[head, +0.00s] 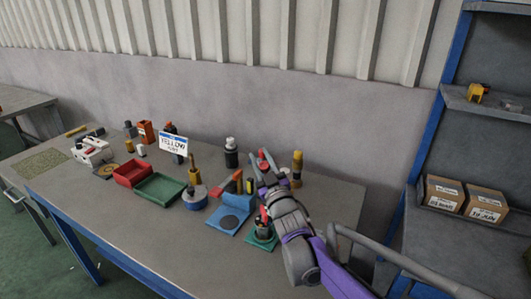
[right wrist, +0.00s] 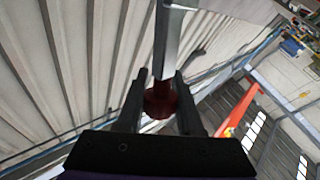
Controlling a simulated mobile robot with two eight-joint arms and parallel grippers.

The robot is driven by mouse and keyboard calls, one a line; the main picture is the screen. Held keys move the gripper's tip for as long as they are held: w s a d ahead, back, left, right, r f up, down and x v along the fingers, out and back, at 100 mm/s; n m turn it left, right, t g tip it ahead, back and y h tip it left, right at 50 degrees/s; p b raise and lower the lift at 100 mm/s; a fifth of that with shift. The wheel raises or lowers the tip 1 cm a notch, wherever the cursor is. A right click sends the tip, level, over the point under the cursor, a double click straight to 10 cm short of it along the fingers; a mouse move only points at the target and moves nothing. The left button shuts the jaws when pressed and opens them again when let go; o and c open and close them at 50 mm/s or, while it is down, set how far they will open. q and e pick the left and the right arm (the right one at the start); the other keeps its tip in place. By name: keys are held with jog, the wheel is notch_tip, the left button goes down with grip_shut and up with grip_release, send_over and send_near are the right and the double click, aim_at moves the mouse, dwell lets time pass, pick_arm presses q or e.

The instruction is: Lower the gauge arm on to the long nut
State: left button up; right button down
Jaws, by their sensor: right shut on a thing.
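My right gripper (head: 265,172) reaches in from the lower right, over the bench. In the right wrist view its two dark fingers (right wrist: 160,103) are shut on a dark red knob (right wrist: 160,98), with a flat grey metal bar (right wrist: 169,45) running up from it. This looks like the gauge arm, held raised. I cannot pick out the long nut with certainty. My left gripper is not in view.
A green base (head: 252,241) with a dark cylinder stands close by my right arm. The bench front is clear.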

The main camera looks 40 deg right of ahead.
jog(key=s+a+f+n+t+y+b, duration=0.5)
jog(key=a+f+n+y+b, duration=0.2)
jog(key=a+f+n+b, duration=0.2)
jog(key=shift+a+f+n+t+b, duration=0.2)
jog(key=shift+f+n+t+b, duration=0.15)
jog(key=shift+f+n, duration=0.85)
jog(key=shift+r, duration=0.15)
jog(key=c, duration=0.5)
grip_release()
jog(key=shift+a, duration=0.15)
jog(key=shift+c, duration=0.2)
